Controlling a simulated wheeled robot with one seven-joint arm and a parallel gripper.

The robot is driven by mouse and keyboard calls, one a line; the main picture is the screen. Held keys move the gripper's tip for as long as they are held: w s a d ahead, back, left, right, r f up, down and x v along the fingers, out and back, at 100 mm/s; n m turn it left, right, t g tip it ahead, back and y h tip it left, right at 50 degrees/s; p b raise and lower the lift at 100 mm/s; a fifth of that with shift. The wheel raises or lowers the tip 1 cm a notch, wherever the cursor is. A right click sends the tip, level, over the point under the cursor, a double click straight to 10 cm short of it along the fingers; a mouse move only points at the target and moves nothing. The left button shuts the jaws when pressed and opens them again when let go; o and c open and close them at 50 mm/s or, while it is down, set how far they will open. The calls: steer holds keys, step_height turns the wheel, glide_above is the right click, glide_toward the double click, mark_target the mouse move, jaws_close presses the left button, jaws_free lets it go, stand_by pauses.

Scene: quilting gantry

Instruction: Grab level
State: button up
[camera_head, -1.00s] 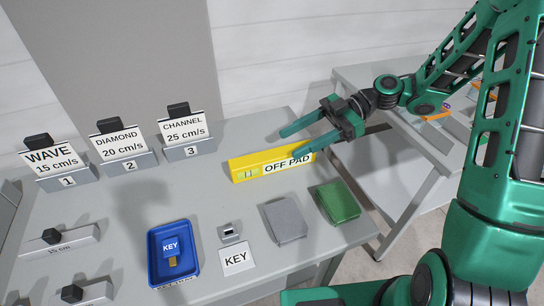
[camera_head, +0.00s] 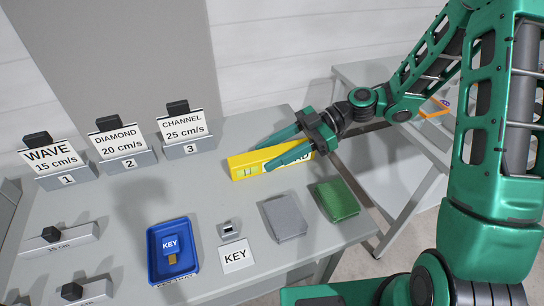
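The level is a yellow bar (camera_head: 243,171) with a pale vial window near its left end. My gripper (camera_head: 264,157) is open. One green finger is on the far side of the level and the other crosses in front of its near face. The fingers point left along the bar. I cannot tell whether either finger touches it.
A grey cloth (camera_head: 284,219) and a green cloth (camera_head: 337,201) lie in front of the level. A blue tray (camera_head: 154,257) holds a key tag, beside a KEY card (camera_head: 237,257). Labelled card holders (camera_head: 188,148) stand at the back left. A second table (camera_head: 398,184) is at right.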

steer(key=c, duration=0.9)
steer(key=shift+r, duration=0.15)
